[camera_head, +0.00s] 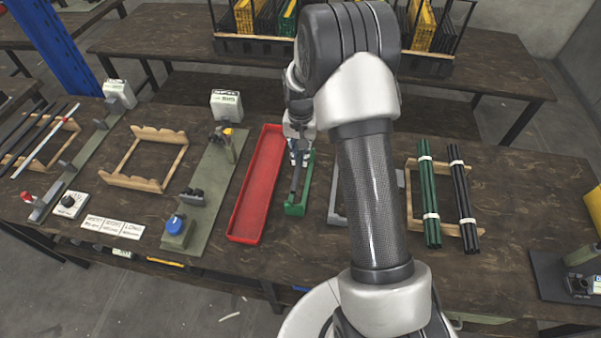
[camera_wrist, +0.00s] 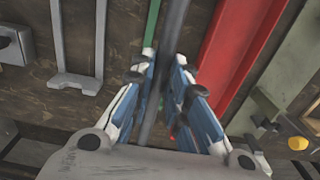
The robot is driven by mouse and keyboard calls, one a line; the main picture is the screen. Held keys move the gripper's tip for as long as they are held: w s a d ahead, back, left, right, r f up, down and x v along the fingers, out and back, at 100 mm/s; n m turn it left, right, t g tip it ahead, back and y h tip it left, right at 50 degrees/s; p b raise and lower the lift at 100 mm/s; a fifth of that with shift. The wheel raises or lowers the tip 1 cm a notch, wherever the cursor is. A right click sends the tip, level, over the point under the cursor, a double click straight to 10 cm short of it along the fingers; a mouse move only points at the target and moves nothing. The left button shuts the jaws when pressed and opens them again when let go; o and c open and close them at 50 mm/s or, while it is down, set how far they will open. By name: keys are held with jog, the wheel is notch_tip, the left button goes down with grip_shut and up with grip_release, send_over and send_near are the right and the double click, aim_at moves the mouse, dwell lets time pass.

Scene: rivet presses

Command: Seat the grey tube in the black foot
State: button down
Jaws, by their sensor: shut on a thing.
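My gripper (camera_head: 299,152) is over the narrow green holder (camera_head: 296,209), just right of the red tray, partly hidden by my arm. In the wrist view its blue-sided fingers (camera_wrist: 165,68) are closed around a dark grey tube (camera_wrist: 175,35). The tube runs lengthwise between the fingers and past them. In the head view the tube (camera_head: 295,178) shows as a thin dark line above the green holder; I cannot tell whether it touches it. I cannot clearly pick out the black foot.
The long red tray (camera_head: 258,185) lies left of my gripper. A grey-green press bench (camera_head: 213,165) with a blue knob is further left, then an empty wooden rack (camera_head: 145,182). Right of my arm, green and black tube bundles (camera_head: 428,200) lie on another wooden rack.

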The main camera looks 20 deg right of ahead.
notch_tip(320, 180, down, 7)
jog(key=shift+f+b, duration=0.2)
jog(key=shift+b, duration=0.55)
jog(key=shift+f, duration=0.1)
jog(key=shift+f, duration=0.15)
jog(key=c, duration=1.6)
grip_release()
jog(key=shift+o, duration=0.2)
